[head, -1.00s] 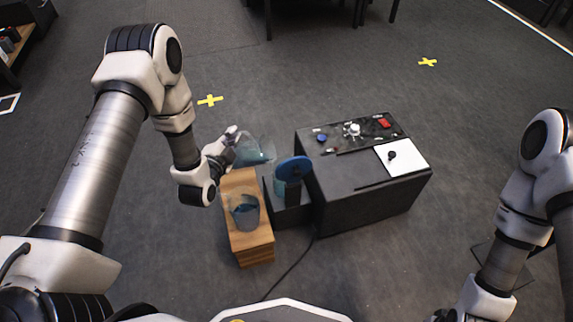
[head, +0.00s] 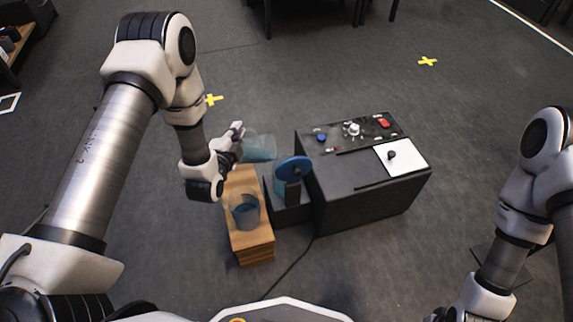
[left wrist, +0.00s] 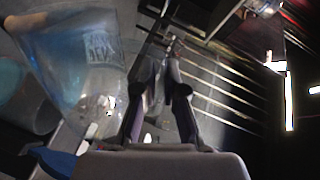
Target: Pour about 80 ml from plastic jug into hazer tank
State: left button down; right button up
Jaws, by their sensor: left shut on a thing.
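My left gripper (head: 236,142) is shut on the clear plastic jug (head: 260,147), which holds some blue liquid. The jug is tipped on its side, in the air above the back of the wooden stand, with one end toward the hazer. The hazer tank (head: 288,192) stands below and to the right of the jug, with a round blue lid (head: 293,169) standing up beside it. No stream of liquid is clear. In the left wrist view the jug (left wrist: 85,60) fills the upper left, beside the gripper fingers (left wrist: 160,75). My right gripper is out of view.
A second clear container with bluish contents (head: 245,212) stands on the wooden stand (head: 250,247). The black console (head: 365,205) at right carries knobs, a red switch (head: 384,122) and a white sheet (head: 413,160). A cable lies on the floor. Open floor lies behind.

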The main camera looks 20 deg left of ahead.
pick_arm(q)
jog(key=shift+w+d+r+m+p, duration=0.1)
jog(key=shift+d+r+m+p, duration=0.25)
jog(key=shift+d, duration=0.25)
jog(key=shift+w+d+r+m+p, duration=0.1)
jog(key=shift+d+r+m+p, duration=0.2)
jog(key=shift+d, duration=0.3)
dwell(1.2)
